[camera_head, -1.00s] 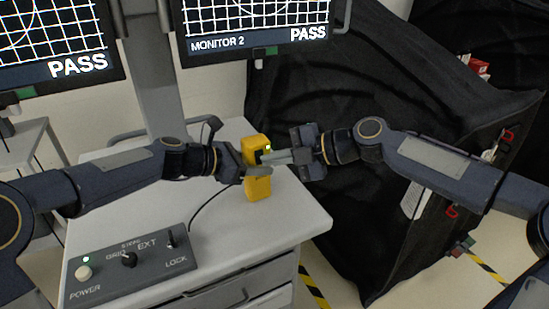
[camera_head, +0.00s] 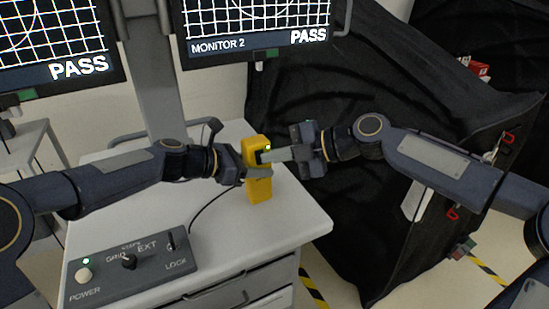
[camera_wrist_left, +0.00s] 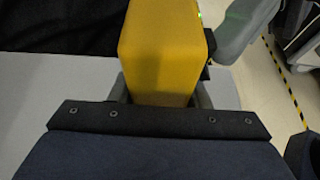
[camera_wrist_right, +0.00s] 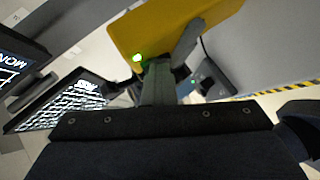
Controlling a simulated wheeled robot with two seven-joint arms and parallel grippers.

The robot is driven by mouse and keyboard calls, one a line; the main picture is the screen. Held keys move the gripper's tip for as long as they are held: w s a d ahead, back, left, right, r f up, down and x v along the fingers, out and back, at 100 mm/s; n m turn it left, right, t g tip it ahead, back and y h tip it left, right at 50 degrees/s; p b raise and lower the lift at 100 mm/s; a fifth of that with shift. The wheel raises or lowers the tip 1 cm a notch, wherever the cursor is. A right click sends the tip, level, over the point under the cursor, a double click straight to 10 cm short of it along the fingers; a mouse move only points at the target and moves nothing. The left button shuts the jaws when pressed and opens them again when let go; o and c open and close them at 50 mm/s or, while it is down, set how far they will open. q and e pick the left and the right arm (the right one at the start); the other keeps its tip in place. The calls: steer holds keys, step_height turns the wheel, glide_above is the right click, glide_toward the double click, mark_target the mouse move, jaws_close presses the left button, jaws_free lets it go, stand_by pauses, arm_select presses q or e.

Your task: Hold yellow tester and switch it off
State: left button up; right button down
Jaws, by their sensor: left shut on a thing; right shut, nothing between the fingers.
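The yellow tester (camera_head: 259,189) stands upright on the cart top, with a green light lit near its top. My left gripper (camera_head: 258,172) is shut on the tester from the left; the tester's yellow back (camera_wrist_left: 163,45) fills the middle of the left wrist view. My right gripper (camera_head: 268,155) is shut and empty, its fingertips at the tester's front face near the light. In the right wrist view the closed fingers (camera_wrist_right: 158,80) reach the tester (camera_wrist_right: 180,25) beside the green light. The tester's switch is hidden behind the fingers, and I cannot tell its position.
The cart top (camera_head: 225,230) carries a control box (camera_head: 130,265) with knobs and a green light at front left. A cable runs over the top. Two monitors (camera_head: 255,30) reading PASS hang behind. A black-covered cart (camera_head: 400,90) stands at right.

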steer(key=shift+r, duration=0.35)
steer(key=s+a+v, duration=0.1)
steer(key=s+v, duration=0.1)
steer(key=v, duration=1)
steer(key=shift+s+d+r, duration=0.25)
steer(key=shift+s+r, duration=0.05)
steer(key=shift+r, duration=0.1)
steer(key=shift+s+f, duration=0.15)
steer(key=shift+f, duration=0.05)
steer(key=shift+a, duration=0.15)
